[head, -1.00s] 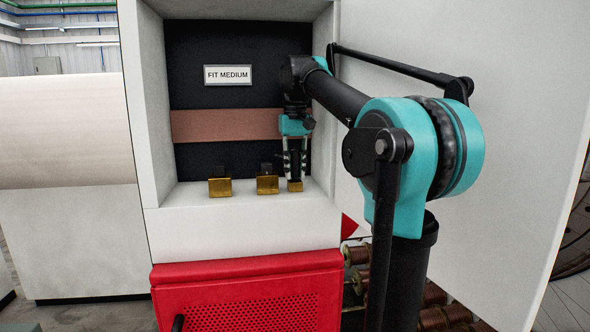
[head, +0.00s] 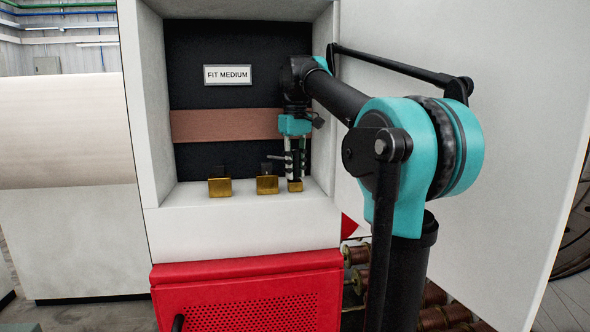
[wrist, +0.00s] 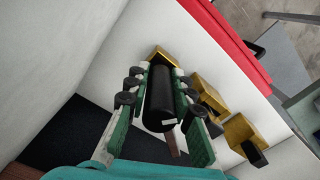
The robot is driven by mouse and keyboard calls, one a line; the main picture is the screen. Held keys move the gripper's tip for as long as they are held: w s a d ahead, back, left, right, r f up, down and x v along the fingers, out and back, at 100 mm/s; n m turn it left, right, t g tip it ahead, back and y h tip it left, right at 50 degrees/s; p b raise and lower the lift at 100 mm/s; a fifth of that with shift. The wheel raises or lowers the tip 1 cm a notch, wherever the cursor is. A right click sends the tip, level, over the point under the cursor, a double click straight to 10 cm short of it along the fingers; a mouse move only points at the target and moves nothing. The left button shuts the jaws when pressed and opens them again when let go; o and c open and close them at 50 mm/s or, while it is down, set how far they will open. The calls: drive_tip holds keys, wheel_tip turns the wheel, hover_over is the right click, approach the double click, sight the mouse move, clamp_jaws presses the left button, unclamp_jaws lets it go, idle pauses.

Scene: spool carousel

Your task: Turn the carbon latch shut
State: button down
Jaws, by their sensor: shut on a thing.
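My gripper (head: 295,172) points down over the rightmost brass holder (head: 295,186) on the white ledge. In the wrist view its green-padded fingers (wrist: 160,80) stand on both sides of a black cylindrical piece (wrist: 159,100), which I take to be the carbon latch. The fingers are shut on it. The brass holder (wrist: 163,54) shows just beyond this piece. The fingers and the black piece hide much of the holder, so I cannot tell the latch's exact angle.
Two more brass holders with black parts stand left of my gripper, the middle one (head: 267,185) close by and the left one (head: 220,187) farther off. White side walls enclose the recess. A "FIT MEDIUM" sign (head: 228,75) and a copper band (head: 225,125) are on its back.

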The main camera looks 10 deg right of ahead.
drive_tip(key=c, duration=1.3)
unclamp_jaws()
drive_tip(key=shift+r, duration=0.1)
wheel_tip(320, 180, up, 12)
drive_tip(key=shift+f, duration=0.1)
